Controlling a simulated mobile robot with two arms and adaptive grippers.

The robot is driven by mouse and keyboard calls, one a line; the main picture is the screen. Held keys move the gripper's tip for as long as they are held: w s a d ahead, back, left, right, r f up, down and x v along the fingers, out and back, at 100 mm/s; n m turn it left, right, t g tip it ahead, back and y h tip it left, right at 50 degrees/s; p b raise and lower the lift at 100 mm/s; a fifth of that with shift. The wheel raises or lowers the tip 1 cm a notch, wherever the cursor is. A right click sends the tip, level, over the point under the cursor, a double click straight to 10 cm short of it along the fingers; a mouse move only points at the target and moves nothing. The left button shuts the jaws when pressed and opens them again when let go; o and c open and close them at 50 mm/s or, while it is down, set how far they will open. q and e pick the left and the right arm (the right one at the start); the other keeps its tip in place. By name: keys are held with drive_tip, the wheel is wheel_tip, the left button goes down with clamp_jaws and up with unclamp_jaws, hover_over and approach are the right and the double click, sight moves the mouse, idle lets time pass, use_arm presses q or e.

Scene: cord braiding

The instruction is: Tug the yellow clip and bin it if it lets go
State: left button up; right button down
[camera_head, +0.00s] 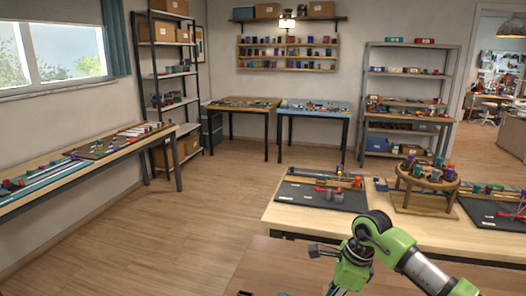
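On the wooden workbench (300,222) at the right, a dark board (295,191) carries small coloured parts. A tiny yellowish spot (339,168) shows at its back edge, too small to tell whether it is the yellow clip. My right arm, green and grey, comes in from the lower right. Its dark gripper (318,252) points left in front of the bench, apart from the board; its fingers are too small to tell open from shut. My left gripper cannot be made out. No bin can be identified.
A round wooden stand (428,180) with coloured spools stands on the bench, right of the board. Another dark mat (490,214) lies farther right. A long side table (60,178) runs under the window. Shelves and two tables line the back. The wooden floor (190,225) between is clear.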

drive_tip(key=shift+w+r, duration=0.15)
drive_tip(key=shift+r, duration=0.15)
idle(0.6)
idle(0.5)
drive_tip(key=c, duration=2)
unclamp_jaws()
drive_tip(key=shift+f, duration=0.1)
drive_tip(key=shift+o, duration=0.4)
drive_tip(key=shift+o, duration=1.2)
drive_tip(key=shift+f, duration=0.1)
